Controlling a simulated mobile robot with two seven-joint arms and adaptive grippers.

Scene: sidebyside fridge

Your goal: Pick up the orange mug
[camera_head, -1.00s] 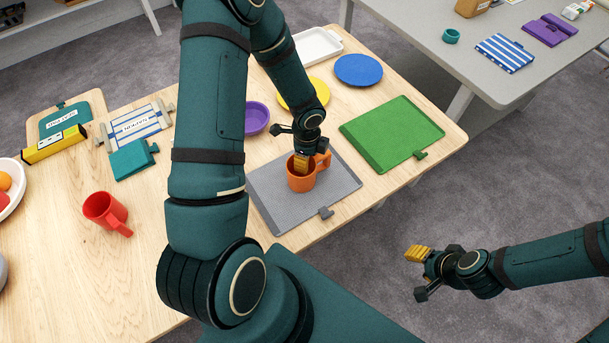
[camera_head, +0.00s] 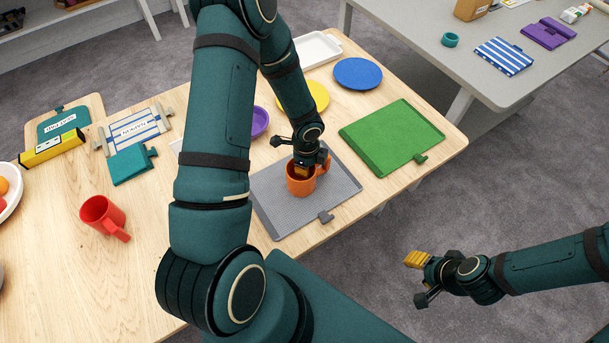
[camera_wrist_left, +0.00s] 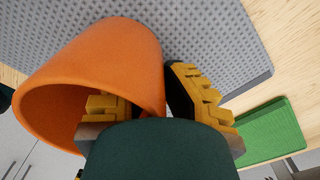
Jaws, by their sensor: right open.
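The orange mug (camera_head: 298,184) stands on the grey mat (camera_head: 268,207) near the table's front edge. My left gripper (camera_head: 303,169) is down at its rim. In the left wrist view one yellow finger reaches inside the orange mug (camera_wrist_left: 105,55) and the other is outside its wall, so the wall lies between the fingers of my left gripper (camera_wrist_left: 155,105). The palm hides part of the fingers, and I cannot tell whether they press on the wall. My right gripper (camera_head: 419,281) is open and empty over the floor, away from the table.
A green tray (camera_head: 392,137), a blue plate (camera_head: 358,73), a yellow plate (camera_head: 316,97) and a purple bowl (camera_head: 260,122) stand around the mat. A red mug (camera_head: 102,214) is at the left. The wood between the red mug and my left arm is clear.

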